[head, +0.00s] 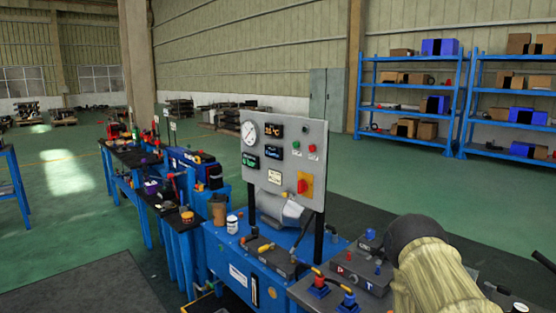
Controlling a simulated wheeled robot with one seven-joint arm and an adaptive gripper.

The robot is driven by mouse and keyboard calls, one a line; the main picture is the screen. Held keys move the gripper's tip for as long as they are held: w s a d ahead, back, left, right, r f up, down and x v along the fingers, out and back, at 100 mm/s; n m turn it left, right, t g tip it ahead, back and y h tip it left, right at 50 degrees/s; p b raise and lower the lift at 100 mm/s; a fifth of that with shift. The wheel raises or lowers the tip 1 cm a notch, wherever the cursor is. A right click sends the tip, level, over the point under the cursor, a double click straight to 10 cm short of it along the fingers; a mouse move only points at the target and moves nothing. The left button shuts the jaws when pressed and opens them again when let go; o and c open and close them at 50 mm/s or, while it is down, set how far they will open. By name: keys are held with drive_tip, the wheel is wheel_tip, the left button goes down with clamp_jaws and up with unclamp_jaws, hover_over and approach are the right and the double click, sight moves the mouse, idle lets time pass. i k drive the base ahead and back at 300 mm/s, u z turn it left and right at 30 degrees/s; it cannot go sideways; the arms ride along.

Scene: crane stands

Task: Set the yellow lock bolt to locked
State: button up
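I cannot single out the yellow lock bolt with certainty. A yellow handle-like part (265,248) lies on the blue bench unit below the control panel, too small to read its position. On the grey control panel (284,152), a red rotary knob (302,186) sits on a yellow-orange plate (307,196). My gripper does not show in this view.
The blue bench unit (238,274) carries grey blocks, hoses and blue-based fittings. A large tan, dark-ended shape (435,275) covers the lower right. A cluttered blue workbench (125,158) stands at left. Blue shelves (409,92) stand at the back right; green floor between is open.

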sight(287, 192)
drive_tip(key=k, duration=0.55)
drive_tip(key=u, duration=0.6)
drive_tip(key=i, duration=1.2)
drive_tip(key=z, duration=0.35)
